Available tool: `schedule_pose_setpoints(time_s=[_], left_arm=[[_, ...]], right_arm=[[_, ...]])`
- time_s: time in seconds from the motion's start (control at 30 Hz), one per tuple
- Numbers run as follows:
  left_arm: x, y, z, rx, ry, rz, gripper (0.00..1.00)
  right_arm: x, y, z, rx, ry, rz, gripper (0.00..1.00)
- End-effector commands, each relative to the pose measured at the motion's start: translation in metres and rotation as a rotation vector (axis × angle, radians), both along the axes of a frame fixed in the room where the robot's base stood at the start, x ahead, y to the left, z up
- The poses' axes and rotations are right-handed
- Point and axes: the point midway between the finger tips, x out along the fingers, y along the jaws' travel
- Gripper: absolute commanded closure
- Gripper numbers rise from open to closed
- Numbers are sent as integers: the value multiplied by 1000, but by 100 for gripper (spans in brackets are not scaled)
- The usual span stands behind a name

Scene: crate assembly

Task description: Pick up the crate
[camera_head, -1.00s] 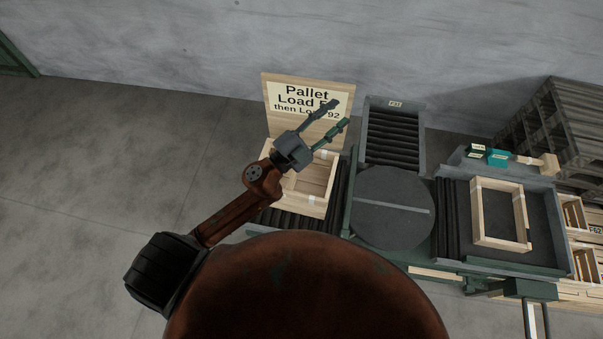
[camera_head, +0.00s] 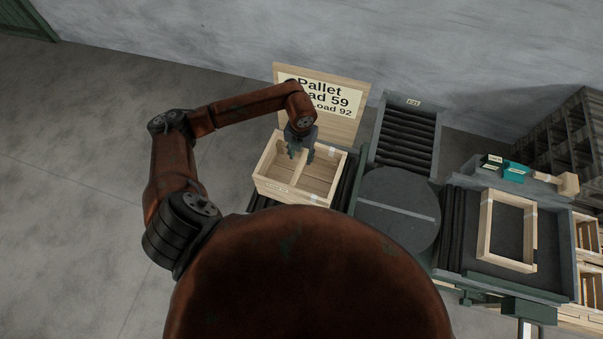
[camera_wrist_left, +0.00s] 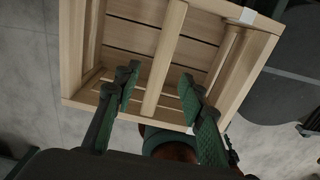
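A light wooden crate (camera_head: 283,192), open at the top and split by a central divider, sits on dark rollers left of the turntable. It fills much of the left wrist view (camera_wrist_left: 72,50). My left gripper (camera_head: 301,153) points down over the crate. In the left wrist view the gripper (camera_wrist_left: 159,82) is open, with one finger on each side of the divider (camera_wrist_left: 166,55). Gaps show between the fingers and the divider in that view. The depth of the fingertips is hard to judge. My right gripper is not in view.
A sign board (camera_head: 345,112) stands just behind the crate. A round turntable (camera_head: 385,190), a roller lane (camera_head: 408,140) and a tray with a wooden frame (camera_head: 488,222) lie to the right. A mallet (camera_head: 566,184) rests behind the tray. Open floor is at left.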

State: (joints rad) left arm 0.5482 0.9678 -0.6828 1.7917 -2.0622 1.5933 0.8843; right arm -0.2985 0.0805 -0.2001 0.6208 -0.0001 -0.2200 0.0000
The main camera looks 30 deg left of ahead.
Motion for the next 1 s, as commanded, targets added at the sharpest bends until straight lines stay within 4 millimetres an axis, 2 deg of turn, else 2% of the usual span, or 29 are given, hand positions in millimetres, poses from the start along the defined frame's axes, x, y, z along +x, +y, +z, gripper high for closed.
schedule_pose_setpoints(time_s=[0.33,0.5,0.77,1.0], left_arm=[[-4,0,-42,-6,4,0,62],[-3,1,-62,-6,2,-1,62],[-3,1,-65,-6,0,-1,62],[-3,1,-65,-6,0,0,78]], right_arm=[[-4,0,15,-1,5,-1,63],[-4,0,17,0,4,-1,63],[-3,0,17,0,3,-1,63],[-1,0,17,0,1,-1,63]])
